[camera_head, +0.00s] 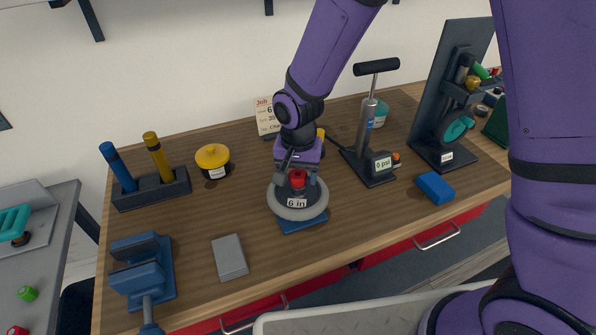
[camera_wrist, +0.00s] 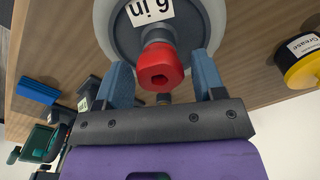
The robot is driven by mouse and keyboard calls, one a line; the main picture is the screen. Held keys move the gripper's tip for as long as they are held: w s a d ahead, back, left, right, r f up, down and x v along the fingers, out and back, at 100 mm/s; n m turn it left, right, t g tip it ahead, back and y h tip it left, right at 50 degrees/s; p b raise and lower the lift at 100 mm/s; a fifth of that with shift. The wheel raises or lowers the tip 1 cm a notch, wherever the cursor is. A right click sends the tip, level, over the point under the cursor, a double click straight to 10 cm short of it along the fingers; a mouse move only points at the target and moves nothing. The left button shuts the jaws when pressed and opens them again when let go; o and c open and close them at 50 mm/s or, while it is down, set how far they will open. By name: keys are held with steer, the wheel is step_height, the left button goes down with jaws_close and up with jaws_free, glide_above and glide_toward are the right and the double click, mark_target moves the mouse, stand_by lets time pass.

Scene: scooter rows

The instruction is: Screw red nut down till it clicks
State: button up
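The red nut (camera_head: 298,178) stands at the centre of a wheel with a pale grey tyre (camera_head: 319,208) and a "6 in" label, which lies on a blue base (camera_head: 303,224). In the wrist view the red nut (camera_wrist: 160,66) shows a hexagonal recess in its end. My gripper (camera_head: 298,172) is over the wheel, at the nut. Its two blue fingers (camera_wrist: 163,80) stand apart on either side of the nut in the wrist view, with a narrow gap showing. I cannot see the nut's thread or how far it is from the hub.
A pump (camera_head: 368,130) reading "0 psi" stands just right of the wheel. A blue block (camera_head: 435,187) lies at right. The front bench middle is clear.

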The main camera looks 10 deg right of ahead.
steer(key=c, duration=0.7)
steer(key=m, duration=0.4)
steer(key=shift+m, duration=0.4)
steer(key=m, duration=0.4)
steer(key=shift+m, duration=0.4)
steer(key=m, duration=1.2)
steer(key=shift+w+r, duration=0.1)
steer(key=o, duration=0.9)
steer(key=shift+w, duration=0.1)
steer(key=shift+c, duration=0.2)
steer(key=shift+o, duration=0.7)
